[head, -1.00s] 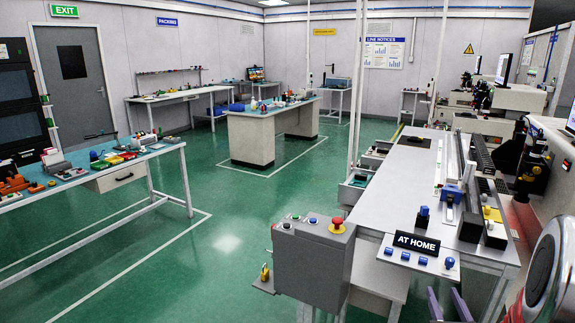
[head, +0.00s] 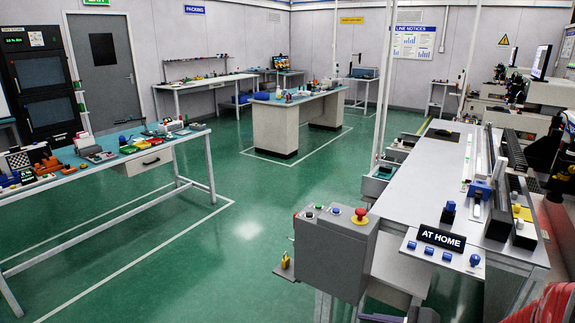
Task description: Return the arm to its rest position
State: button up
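My gripper is not in view, so its fingers and any load are hidden from me. A black sign reading "AT HOME" (head: 441,238) stands at the near end of the long grey bench (head: 425,185) on the right. A white panel with several blue buttons (head: 428,252) lies at the foot of the sign. A red ribbed part shows in the lower right corner; I cannot tell whether it belongs to my arm.
A grey control box (head: 335,255) with a red mushroom button (head: 360,215) stands left of the bench. A blue-topped table (head: 110,158) with small parts is at left. A workstation (head: 290,120) stands behind. The green floor (head: 215,260) between them is clear.

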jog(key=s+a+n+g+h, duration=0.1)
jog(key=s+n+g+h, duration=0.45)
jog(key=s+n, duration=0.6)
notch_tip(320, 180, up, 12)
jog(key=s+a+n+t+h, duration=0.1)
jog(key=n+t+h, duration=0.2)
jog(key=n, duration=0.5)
